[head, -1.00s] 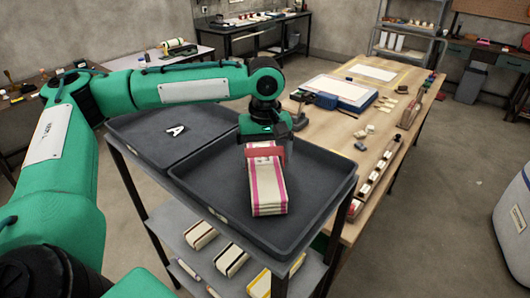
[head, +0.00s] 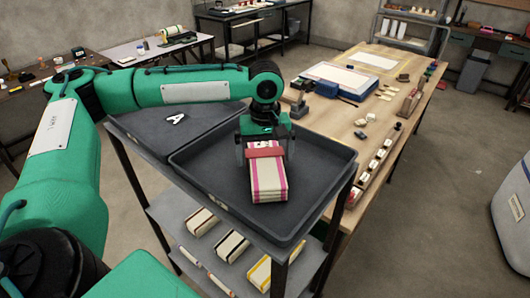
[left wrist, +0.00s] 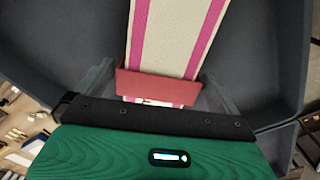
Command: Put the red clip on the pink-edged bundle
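The cloth bundle (head: 268,180) with pink edge stripes lies in the right-hand dark tray (head: 213,190). It also shows in the left wrist view (left wrist: 178,38). The red clip (head: 265,150) sits across the bundle near its far end, and it spans the bundle's width in the left wrist view (left wrist: 158,86). My left gripper (head: 265,158) is above that end, its fingers spread to either side of the clip. In the left wrist view the fingers (left wrist: 155,80) stand apart from the clip's ends, with nothing held. My right gripper is out of view.
The left-hand tray (head: 140,136) bears a letter A plate (head: 176,119). Striped bundles (head: 232,246) lie on the shelf below. A wooden workbench (head: 350,112) with tools and small parts stands at the right of the trays. Bare tray floor surrounds the pink-edged bundle.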

